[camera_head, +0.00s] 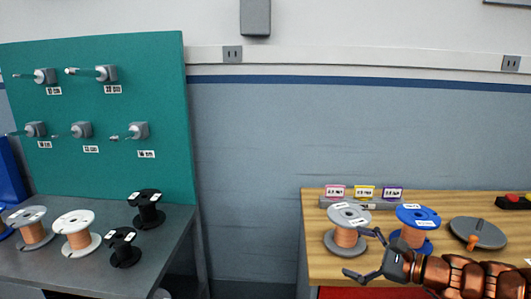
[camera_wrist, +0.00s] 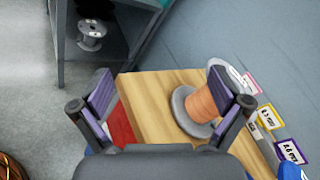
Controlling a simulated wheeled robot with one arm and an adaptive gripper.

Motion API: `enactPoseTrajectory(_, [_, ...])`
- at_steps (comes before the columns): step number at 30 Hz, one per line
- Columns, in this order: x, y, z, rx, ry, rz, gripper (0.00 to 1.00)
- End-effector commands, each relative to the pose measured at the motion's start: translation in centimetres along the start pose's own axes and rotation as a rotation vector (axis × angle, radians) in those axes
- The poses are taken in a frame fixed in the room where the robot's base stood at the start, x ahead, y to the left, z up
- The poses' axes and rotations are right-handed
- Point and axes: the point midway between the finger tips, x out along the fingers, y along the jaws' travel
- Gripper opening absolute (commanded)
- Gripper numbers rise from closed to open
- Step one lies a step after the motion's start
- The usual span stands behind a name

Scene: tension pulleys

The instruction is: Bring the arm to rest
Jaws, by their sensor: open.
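My gripper (camera_head: 361,254) is open and empty at the front of the wooden table in the head view, with its fingers pointing left. Its upper finger appears just in front of a grey spool with copper wire (camera_head: 347,237); I cannot tell whether they touch. In the wrist view, the two purple-padded fingers of my gripper (camera_wrist: 160,92) are spread wide. There the copper-wire spool (camera_wrist: 201,104) shows partly behind the right finger. My arm extends to the lower right in the head view.
A blue spool (camera_head: 418,216) and a grey disc (camera_head: 478,233) stand on the wooden table (camera_head: 470,203). Several spools stand on the grey table (camera_head: 98,273) at left, below a green board with pegs (camera_head: 110,160). A gap separates the tables. One spool (camera_wrist: 92,36) sits low under a table.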

Motion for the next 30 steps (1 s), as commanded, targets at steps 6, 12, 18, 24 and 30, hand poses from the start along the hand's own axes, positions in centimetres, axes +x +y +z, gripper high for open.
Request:
enactPoseTrajectory(6, [3.3,11.0,6.4,-0.338,-0.035,0.409,1.0])
enactPoseTrajectory(12, [1.5,20.4,8.7,-0.611,-0.057,0.77,1.0])
enactPoseTrajectory(18, [-3.7,26.8,8.5,-0.854,-0.05,1.116,1.0])
enactPoseTrajectory(24, [-9.8,29.7,7.4,-1.021,-0.018,1.406,1.0])
enactPoseTrajectory(30, [-14.8,30.1,6.6,-1.119,0.026,1.602,1.0])
